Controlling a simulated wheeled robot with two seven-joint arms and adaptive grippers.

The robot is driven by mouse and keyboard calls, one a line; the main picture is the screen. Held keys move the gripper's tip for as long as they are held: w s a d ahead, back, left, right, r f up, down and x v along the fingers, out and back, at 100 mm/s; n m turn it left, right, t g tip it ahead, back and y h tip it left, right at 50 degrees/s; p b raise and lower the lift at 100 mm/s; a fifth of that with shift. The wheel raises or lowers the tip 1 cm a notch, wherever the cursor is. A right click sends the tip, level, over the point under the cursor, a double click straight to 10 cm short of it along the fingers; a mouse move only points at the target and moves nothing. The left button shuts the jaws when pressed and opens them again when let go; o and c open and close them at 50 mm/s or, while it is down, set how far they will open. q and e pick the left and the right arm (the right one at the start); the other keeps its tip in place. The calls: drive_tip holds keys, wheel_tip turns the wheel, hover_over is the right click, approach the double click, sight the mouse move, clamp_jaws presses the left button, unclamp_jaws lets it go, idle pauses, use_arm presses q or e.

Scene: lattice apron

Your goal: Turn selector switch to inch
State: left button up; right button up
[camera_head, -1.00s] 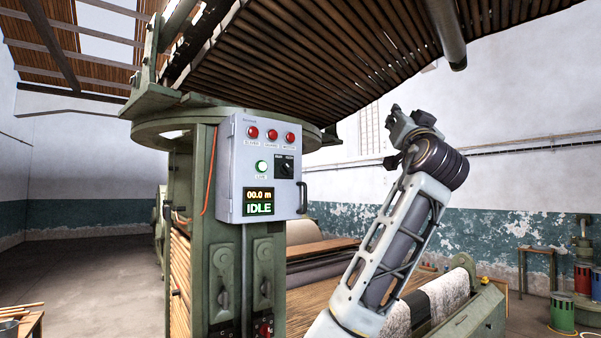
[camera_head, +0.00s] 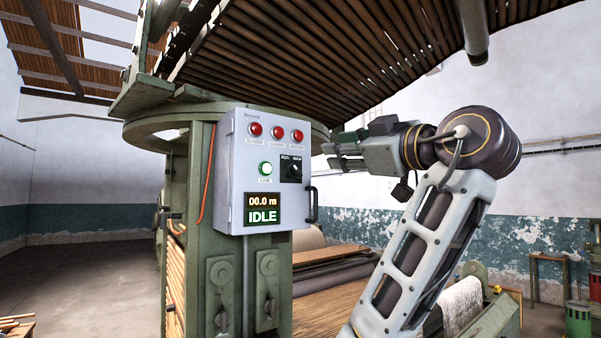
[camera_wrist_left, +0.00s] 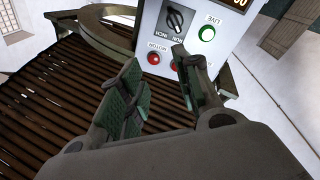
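The selector switch (camera_head: 291,172) is a black knob on the right side of the grey control box (camera_head: 233,168), under labels reading RUN and INCH. It also shows upside down in the left wrist view (camera_wrist_left: 176,18), beyond the fingertips; I cannot tell surely which label it points to. My left gripper (camera_head: 328,155) is right of the box, pointing left towards it, apart from the knob. In the left wrist view the gripper (camera_wrist_left: 160,72) has its two green-padded fingers spread with nothing between them. My right gripper is not in view.
Three red lamps (camera_head: 276,133) sit above the knob and a green button (camera_head: 265,168) left of it. The display (camera_head: 263,208) reads 00.0 m and IDLE. A dark handle (camera_head: 312,204) juts from the box's right edge. The slatted lattice (camera_head: 330,55) hangs overhead.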

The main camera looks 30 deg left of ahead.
sight(298, 171)
use_arm(q)
drive_tip(key=f+n, duration=0.1)
drive_tip(key=f+n+g+h, duration=0.1)
drive_tip(key=f, duration=0.1)
drive_tip(key=shift+s+a+n, duration=0.2)
drive_tip(key=shift+s+n, duration=0.15)
drive_tip(key=shift+n, duration=0.05)
drive_tip(key=shift+r, duration=0.1)
drive_tip(key=shift+a, duration=0.15)
drive_tip(key=p+x, duration=0.3)
drive_tip(key=x, duration=0.8)
drive_tip(key=shift+a+p, duration=0.1)
drive_tip(key=shift+p, duration=0.2)
drive_tip(key=shift+p+x, duration=0.3)
drive_tip(key=shift+x, duration=0.7)
drive_tip(key=shift+w+a+f, duration=0.15)
drive_tip(key=shift+f, duration=0.1)
